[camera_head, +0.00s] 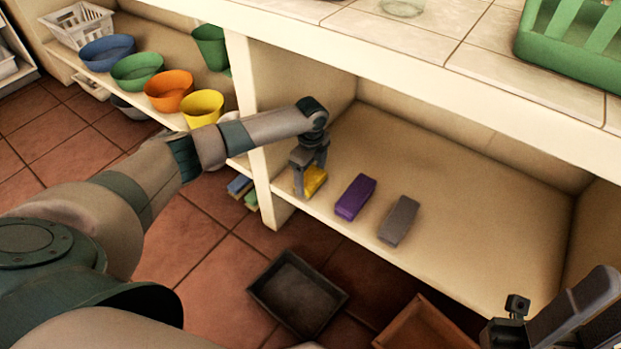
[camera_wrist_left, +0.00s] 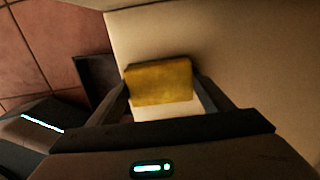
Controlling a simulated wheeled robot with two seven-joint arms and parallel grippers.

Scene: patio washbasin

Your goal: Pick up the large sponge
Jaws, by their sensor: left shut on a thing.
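A yellow sponge (camera_head: 315,181) is at the left end of the low shelf (camera_head: 470,225), under the tiled counter. My left gripper (camera_head: 310,180) reaches down over it and is shut on it, one finger on each side. In the left wrist view the yellow sponge (camera_wrist_left: 160,84) sits between the two fingers (camera_wrist_left: 161,88). I cannot tell whether it touches the shelf. A purple block-shaped sponge (camera_head: 355,197) and a grey one (camera_head: 399,221) lie to its right. Part of my right gripper (camera_head: 560,318) shows at the lower right; its jaws are unclear.
A shelf upright (camera_head: 254,140) stands just left of my left gripper. Blue, green, orange and yellow (camera_head: 203,108) bowls line the shelf beyond it. A dark tray (camera_head: 297,294) and a brown box (camera_head: 428,326) are on the floor. The shelf's right part is bare.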

